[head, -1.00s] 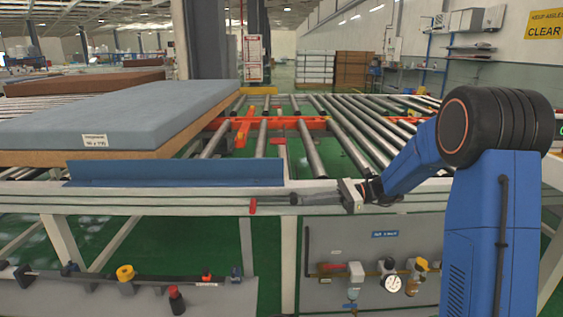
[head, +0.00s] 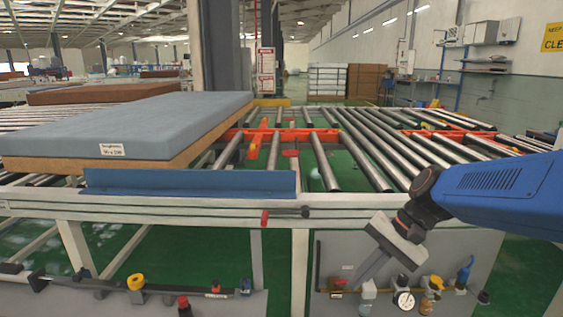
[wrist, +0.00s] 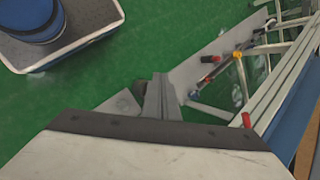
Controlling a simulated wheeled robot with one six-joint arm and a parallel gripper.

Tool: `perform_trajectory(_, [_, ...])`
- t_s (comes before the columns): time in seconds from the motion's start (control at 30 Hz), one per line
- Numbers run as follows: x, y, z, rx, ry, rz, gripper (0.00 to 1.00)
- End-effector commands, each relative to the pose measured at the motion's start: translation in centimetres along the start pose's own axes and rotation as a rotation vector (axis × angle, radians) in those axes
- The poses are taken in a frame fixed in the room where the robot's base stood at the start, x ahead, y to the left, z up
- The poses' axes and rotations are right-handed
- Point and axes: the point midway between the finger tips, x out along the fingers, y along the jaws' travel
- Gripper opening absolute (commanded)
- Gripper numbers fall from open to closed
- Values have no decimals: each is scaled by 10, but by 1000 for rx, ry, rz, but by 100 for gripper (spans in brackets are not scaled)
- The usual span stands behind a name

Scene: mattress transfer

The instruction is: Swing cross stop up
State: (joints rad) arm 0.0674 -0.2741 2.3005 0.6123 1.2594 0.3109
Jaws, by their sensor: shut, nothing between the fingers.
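A long blue plate (head: 190,182) stands upright along the front edge of the conveyor; I cannot tell whether it is the cross stop. The red end also shows in the wrist view (wrist: 246,120). My gripper (head: 362,278) is shut and empty. It points down and left in front of the grey valve panel, below and right of the lever, apart from it. In the wrist view, the shut fingers (wrist: 160,97) are over green floor and grey panel.
A blue-grey mattress (head: 130,125) lies on the left rollers. Orange crossbars (head: 290,134) run between the bare rollers (head: 355,150) to the right. Valves and a gauge (head: 404,300) are on the panel below. A yellow knob (head: 136,283) and red knob (head: 184,304) stand low at left.

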Motion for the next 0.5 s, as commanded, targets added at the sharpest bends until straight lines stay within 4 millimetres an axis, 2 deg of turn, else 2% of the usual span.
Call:
perform_trajectory(0.2, [-9, 46, 19, -192, 168, 101, 0])
perform_trajectory(0.5, [-25, 106, 31, -455, 389, 256, 0])
